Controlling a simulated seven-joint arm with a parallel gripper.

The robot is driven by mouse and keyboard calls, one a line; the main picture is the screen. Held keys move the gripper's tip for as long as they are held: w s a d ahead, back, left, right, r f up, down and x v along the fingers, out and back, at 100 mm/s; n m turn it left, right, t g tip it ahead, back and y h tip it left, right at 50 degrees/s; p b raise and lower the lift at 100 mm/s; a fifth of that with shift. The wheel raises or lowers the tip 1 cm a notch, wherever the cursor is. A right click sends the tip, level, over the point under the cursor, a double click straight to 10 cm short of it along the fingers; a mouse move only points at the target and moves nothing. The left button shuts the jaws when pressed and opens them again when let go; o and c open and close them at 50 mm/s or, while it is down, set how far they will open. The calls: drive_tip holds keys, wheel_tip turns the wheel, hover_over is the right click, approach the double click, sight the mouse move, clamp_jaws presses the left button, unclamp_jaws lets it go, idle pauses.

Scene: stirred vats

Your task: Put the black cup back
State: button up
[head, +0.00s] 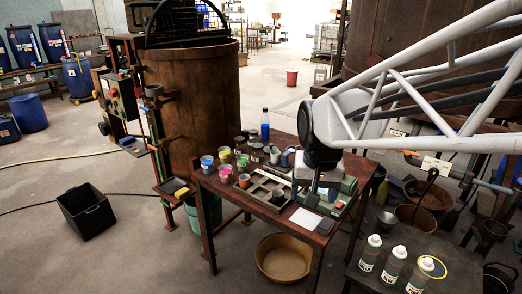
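My gripper (321,197) points down over the right half of the brown table (228,197), at the tray and green boxes. Dark shapes show at its lower end, too small to tell whether they are fingers or a held cup. Several small dark cups or lids (255,143) stand at the table's back, behind the paint cups; I cannot tell which is the black cup. Another dark cup-like piece (153,90) sits on the stand beside the rusty vat (195,95).
Open paint cups (207,164) stand at the table's left, a blue bottle (265,127) behind. A compartment tray (268,190) and white sheet (305,219) lie near the front edge. Labelled bottles (394,262) stand front right. A black crate (86,211) and tan basin (284,259) are on the floor.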

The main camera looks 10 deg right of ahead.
drive_tip(key=s+f+n, duration=0.1)
drive_tip(key=s+n, duration=0.1)
drive_tip(key=s, duration=1.2)
drive_tip(key=shift+s+f+n+t, duration=0.3)
drive_tip(key=shift+s+f, duration=0.05)
drive_tip(key=shift+s, duration=0.05)
drive_tip(key=shift+c, duration=0.4)
